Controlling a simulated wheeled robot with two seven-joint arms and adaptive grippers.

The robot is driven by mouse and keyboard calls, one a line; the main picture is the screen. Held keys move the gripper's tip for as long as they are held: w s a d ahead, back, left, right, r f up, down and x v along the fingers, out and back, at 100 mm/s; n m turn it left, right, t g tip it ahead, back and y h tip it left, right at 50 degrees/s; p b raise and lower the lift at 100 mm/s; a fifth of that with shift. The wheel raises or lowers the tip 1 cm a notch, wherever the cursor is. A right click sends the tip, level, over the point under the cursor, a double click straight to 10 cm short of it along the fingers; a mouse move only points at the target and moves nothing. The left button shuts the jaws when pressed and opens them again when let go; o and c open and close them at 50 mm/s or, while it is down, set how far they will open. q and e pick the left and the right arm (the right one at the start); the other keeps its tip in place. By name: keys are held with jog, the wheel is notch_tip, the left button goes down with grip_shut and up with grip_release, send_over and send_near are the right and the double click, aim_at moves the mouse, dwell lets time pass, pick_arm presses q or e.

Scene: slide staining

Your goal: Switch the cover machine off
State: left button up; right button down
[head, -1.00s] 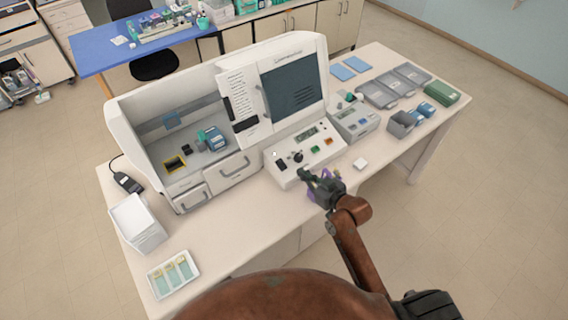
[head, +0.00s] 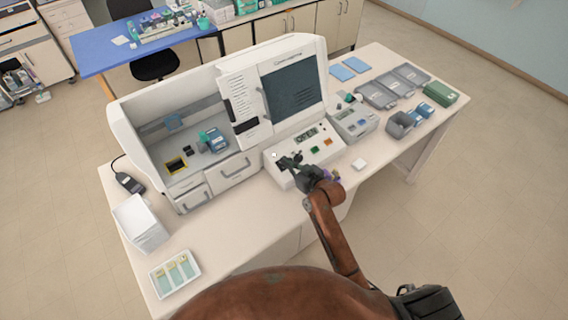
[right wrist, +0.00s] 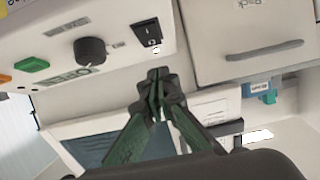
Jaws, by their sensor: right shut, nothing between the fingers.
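The cover machine (head: 257,62) is a large white unit with a dark window, standing on the table. Its sloped control panel (head: 300,148) projects at the front. A black rocker switch (right wrist: 147,28) shows in the right wrist view, near a black knob (right wrist: 91,51). My right gripper (head: 284,161) is shut and empty over the panel's left end, partly hiding the switch and knob in the head view. In the right wrist view its fingertips (right wrist: 156,76) are close to the switch; I cannot tell whether they touch the panel. My left gripper is out of view.
The panel also has a green button (head: 314,149) and an orange button (head: 328,142). A smaller grey device (head: 355,124) stands to the right. A small white block (head: 359,165) lies in front.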

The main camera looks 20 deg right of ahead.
aim_at(283, 168)
jog(key=f, duration=0.1)
jog(key=w+f, duration=0.1)
jog(key=f, duration=0.1)
jog(key=shift+w+a+f, duration=0.2)
jog(key=shift+w+a, duration=0.05)
jog(key=shift+w+f, duration=0.1)
jog(key=shift+f, duration=0.1)
jog(key=shift+w+a+f, duration=0.1)
jog(key=shift+w, duration=0.05)
jog(key=shift+p, duration=0.35)
jog(key=shift+r+p, duration=0.65)
jog(key=shift+r, duration=0.2)
